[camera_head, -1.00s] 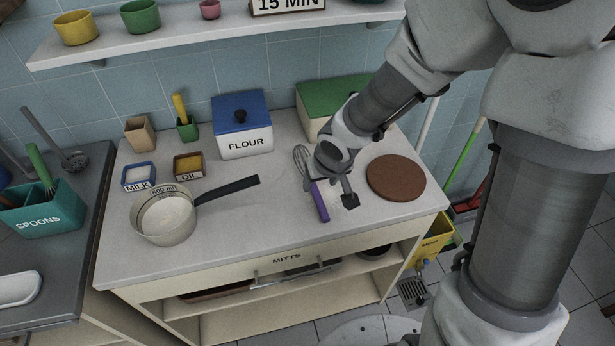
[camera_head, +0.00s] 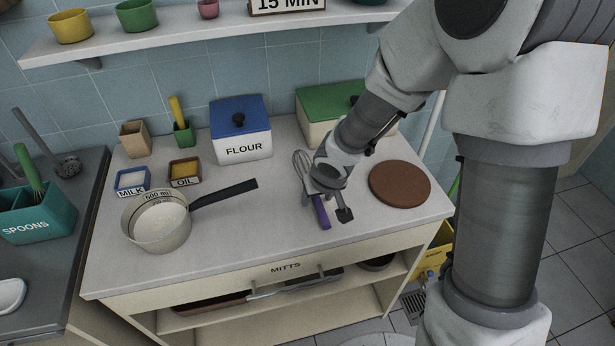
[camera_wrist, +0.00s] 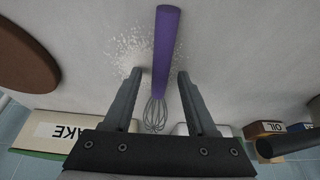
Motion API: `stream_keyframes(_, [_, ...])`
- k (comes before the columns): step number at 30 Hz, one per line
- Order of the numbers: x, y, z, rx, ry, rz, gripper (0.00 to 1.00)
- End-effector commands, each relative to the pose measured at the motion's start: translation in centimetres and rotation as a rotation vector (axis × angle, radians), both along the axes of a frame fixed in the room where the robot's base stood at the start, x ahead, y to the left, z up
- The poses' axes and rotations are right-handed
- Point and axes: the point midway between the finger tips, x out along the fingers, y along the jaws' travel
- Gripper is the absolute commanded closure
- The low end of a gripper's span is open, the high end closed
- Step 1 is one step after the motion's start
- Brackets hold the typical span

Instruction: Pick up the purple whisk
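The purple whisk lies on the marble counter. In the wrist view the purple handle (camera_wrist: 166,48) runs between and past the fingers, with the wire loops (camera_wrist: 156,114) nearer the gripper base. My gripper (camera_wrist: 157,76) is open, with one finger on each side of the whisk and a visible gap on both sides. How high the fingertips are above the counter is hard to tell.
A round brown board (camera_head: 400,184) lies right of my gripper. The flour box (camera_head: 240,130) and a green-lidded box (camera_head: 318,122) stand behind. A measuring pan (camera_head: 158,228) with a dark handle sits left. White powder (camera_wrist: 130,52) lies beside the whisk. The counter's front middle is clear.

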Motion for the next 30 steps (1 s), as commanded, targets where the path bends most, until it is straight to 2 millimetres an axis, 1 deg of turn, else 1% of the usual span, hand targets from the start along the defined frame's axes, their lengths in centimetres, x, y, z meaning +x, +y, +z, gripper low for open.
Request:
stream_keyframes(1, [0.0, 0.0, 0.0, 0.0, 0.0, 0.0, 0.54])
stream_keyframes(5, [0.0, 0.0, 0.0, 0.0, 0.0, 0.0, 0.77])
stream_keyframes(6, [0.0, 0.0, 0.0, 0.0, 0.0, 0.0, 0.84])
stream_keyframes(9, [0.0, 0.0, 0.0, 0.0, 0.0, 0.0, 1.0])
stream_keyframes(23, [0.0, 0.0, 0.3, 0.0, -0.001, 0.0, 1.0])
stream_keyframes(26, [0.0, 0.0, 0.9, 0.0, -0.001, 0.0, 1.0])
stream_keyframes(30, [0.0, -0.1, 2.4, 0.0, -0.001, -0.002, 1.0])
